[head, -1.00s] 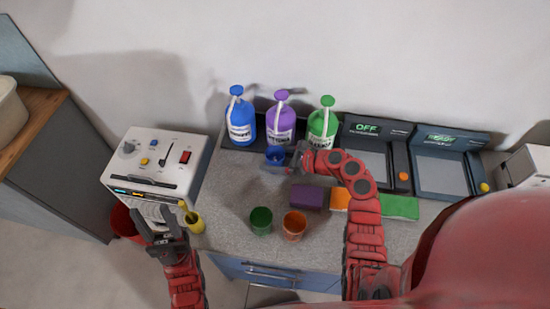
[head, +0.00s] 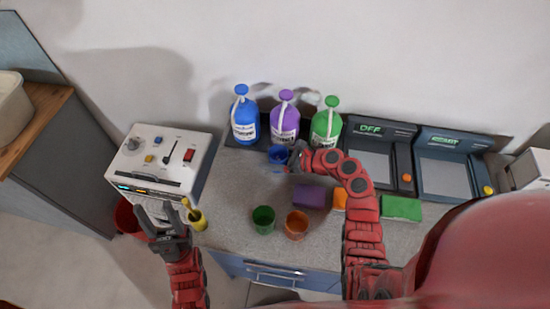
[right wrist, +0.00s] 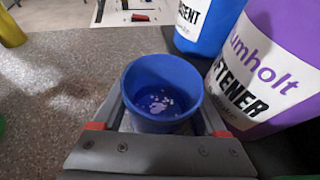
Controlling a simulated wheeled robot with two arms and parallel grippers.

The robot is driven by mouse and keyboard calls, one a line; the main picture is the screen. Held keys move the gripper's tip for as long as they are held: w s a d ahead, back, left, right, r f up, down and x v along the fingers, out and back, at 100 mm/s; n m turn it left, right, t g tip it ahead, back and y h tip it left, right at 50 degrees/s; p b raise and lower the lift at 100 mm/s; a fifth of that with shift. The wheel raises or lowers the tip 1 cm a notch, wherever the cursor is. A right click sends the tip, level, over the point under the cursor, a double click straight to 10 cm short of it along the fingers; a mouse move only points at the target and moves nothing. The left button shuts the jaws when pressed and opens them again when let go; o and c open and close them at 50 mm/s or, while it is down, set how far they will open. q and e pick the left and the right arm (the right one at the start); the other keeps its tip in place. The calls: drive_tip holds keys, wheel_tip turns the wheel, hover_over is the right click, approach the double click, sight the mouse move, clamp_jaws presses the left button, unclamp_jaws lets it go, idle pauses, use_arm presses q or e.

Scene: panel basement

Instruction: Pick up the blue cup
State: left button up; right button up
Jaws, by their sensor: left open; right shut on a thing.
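The blue cup (head: 279,155) stands upright in front of the blue and purple bottles. My right gripper (head: 290,157) is shut on it. In the right wrist view the blue cup (right wrist: 163,92) sits between the two fingers (right wrist: 160,118), with small pale bits or speckles at its bottom. I cannot tell whether the cup touches the counter. My left gripper (head: 162,216) is open and empty in front of the white control box.
Blue (head: 243,118), purple (head: 285,120) and green (head: 326,124) bottles stand behind the cup. A green cup (head: 263,219), an orange cup (head: 296,225) and a purple sponge (head: 309,196) are nearer the counter front. The white control box (head: 163,160) is left; a yellow object (head: 196,217) is beside it.

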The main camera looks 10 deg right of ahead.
sight(270, 151)
drive_tip(key=shift+r, duration=0.1)
drive_tip(key=shift+r+b, duration=0.45)
drive_tip(key=shift+r, duration=1.2)
drive_tip(key=a+b, duration=0.1)
drive_tip(key=a, duration=0.4)
drive_tip(key=s+a+b, duration=0.1)
drive_tip(key=a, duration=0.4)
drive_tip(key=a+b, duration=0.1)
drive_tip(key=a, duration=0.4)
drive_tip(key=shift+s+a, duration=0.2)
drive_tip(key=shift+s, duration=0.2)
drive_tip(key=shift+s+a, duration=0.1)
drive_tip(key=shift+a, duration=1.05)
drive_tip(key=shift+a, duration=0.1)
drive_tip(key=shift+r, duration=0.1)
